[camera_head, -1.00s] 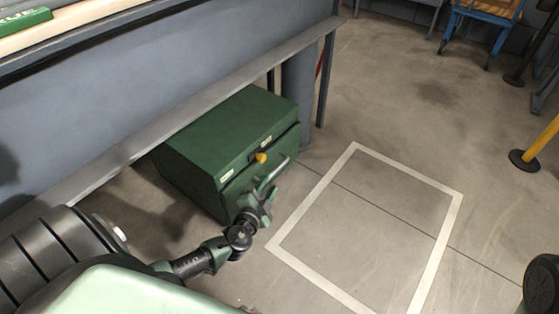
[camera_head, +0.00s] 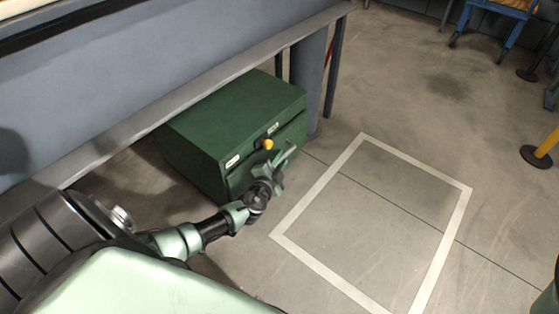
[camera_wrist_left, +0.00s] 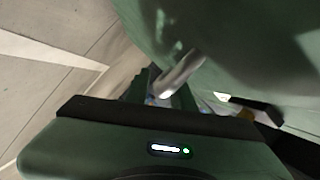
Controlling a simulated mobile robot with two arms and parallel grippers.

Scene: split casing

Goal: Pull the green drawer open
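The green drawer cabinet (camera_head: 225,125) stands on the floor under the workbench edge. Its front faces the lower right, with pale labels and a yellow knob (camera_head: 267,144) near the top. The drawer looks shut or nearly so. My left gripper (camera_head: 282,162) is at the drawer front, below and right of the knob, by the silver handle. In the left wrist view the silver handle (camera_wrist_left: 182,73) lies just ahead of the gripper, close to the blurred green front. I cannot tell whether the fingers touch or close on it. My right gripper is not in view.
The grey workbench (camera_head: 140,85) overhangs the cabinet, with a leg (camera_head: 334,68) behind it. White tape (camera_head: 320,186) marks a rectangle of bare floor in front. A yellow post with a dark base (camera_head: 537,157) and a blue chair (camera_head: 500,22) stand to the right.

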